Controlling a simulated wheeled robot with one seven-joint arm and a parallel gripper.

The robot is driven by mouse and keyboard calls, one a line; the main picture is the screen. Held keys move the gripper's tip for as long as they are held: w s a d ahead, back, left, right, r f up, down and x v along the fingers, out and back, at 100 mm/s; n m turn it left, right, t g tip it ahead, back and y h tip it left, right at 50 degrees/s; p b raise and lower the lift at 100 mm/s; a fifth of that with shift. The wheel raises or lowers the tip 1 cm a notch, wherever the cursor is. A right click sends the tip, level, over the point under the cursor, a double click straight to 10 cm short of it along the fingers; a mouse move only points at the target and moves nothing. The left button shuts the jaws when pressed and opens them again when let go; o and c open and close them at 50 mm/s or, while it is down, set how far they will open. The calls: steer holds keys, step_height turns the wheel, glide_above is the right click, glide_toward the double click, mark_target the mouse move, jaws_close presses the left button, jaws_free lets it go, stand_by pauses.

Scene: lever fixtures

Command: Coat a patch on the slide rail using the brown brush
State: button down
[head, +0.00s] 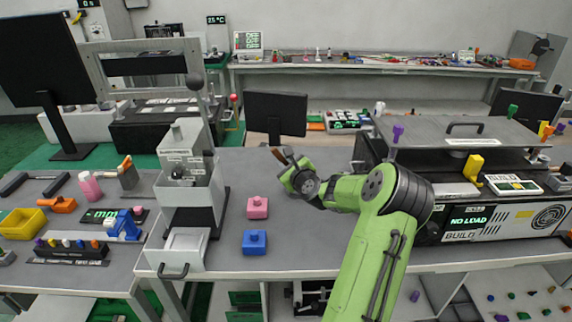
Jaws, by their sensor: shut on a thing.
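My gripper (291,167) is above the middle of the bench, on the left end of my green arm. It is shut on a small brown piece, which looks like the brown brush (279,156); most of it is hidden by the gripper. An orange-brown handle (126,162) stands in a grey holder on the left table. I cannot clearly pick out the slide rail. A grey fixture (187,182) with a dark base stands left of my gripper, apart from it.
A pink block (257,207) and a blue block (254,242) sit on the bench below my gripper. A black monitor (275,116) stands behind it. A large machine (472,222) marked NO LOAD fills the right. Bench around the blocks is clear.

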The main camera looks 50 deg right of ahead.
steer(key=shift+f+b, duration=0.3)
steer(key=shift+f, duration=0.25)
stand_by(1.0)
step_height(320, 180, up, 7)
steer(key=p, duration=0.7)
stand_by(0.7)
